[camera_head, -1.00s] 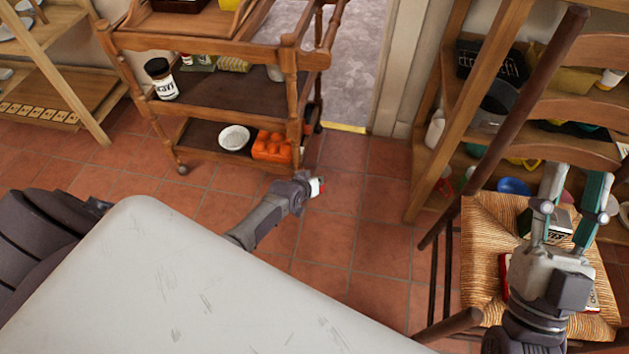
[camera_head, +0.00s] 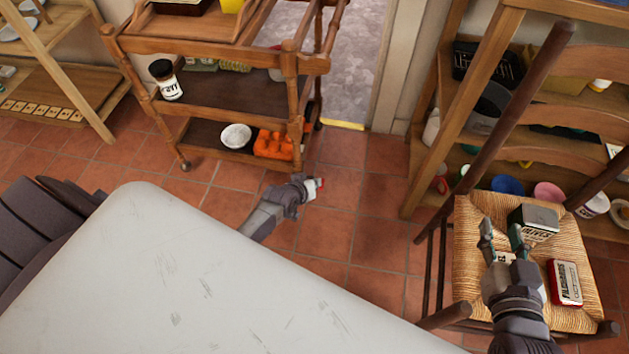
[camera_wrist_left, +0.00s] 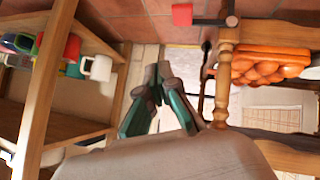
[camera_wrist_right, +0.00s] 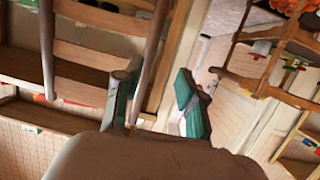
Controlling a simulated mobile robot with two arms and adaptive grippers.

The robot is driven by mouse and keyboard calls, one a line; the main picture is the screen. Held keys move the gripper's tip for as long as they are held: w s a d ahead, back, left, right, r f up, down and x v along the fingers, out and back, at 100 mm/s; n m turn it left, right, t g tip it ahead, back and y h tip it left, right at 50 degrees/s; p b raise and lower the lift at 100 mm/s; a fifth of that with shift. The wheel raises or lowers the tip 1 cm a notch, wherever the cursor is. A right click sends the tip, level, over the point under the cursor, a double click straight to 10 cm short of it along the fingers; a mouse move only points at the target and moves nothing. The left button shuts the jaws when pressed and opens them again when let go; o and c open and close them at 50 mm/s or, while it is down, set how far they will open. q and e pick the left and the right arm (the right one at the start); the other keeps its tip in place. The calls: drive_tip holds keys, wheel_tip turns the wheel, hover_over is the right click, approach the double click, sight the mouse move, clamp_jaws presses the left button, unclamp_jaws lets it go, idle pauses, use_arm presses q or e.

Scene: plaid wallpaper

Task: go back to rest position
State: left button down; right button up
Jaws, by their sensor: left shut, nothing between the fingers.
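My left gripper (camera_head: 316,187) hangs low over the tiled floor, in front of the wooden trolley. In the left wrist view (camera_wrist_left: 161,72) its fingers meet at the tips with nothing between them. My right gripper (camera_head: 502,232) is over the woven chair seat (camera_head: 480,214) at the right, pointing away from me. In the right wrist view (camera_wrist_right: 152,88) its fingers are apart and nothing shows between them. An olives tin (camera_head: 534,222) stands on the seat close to its fingers; I cannot tell whether they touch. A red and white tin (camera_head: 565,283) lies to the right of the gripper.
A wooden trolley (camera_head: 215,103) holds a jar (camera_head: 165,80), a white bowl (camera_head: 236,136) and an orange item (camera_head: 273,145). Shelves with pots and cups stand behind the chair. The chair's backrest posts rise near my right arm. Tiled floor (camera_head: 375,240) between trolley and chair is clear.

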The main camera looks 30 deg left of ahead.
use_arm(q)
drive_tip(key=shift+s+d, duration=0.1)
use_arm(e)
drive_tip(key=shift+s+f, duration=0.1)
drive_tip(key=shift+f, duration=0.1)
idle(0.4)
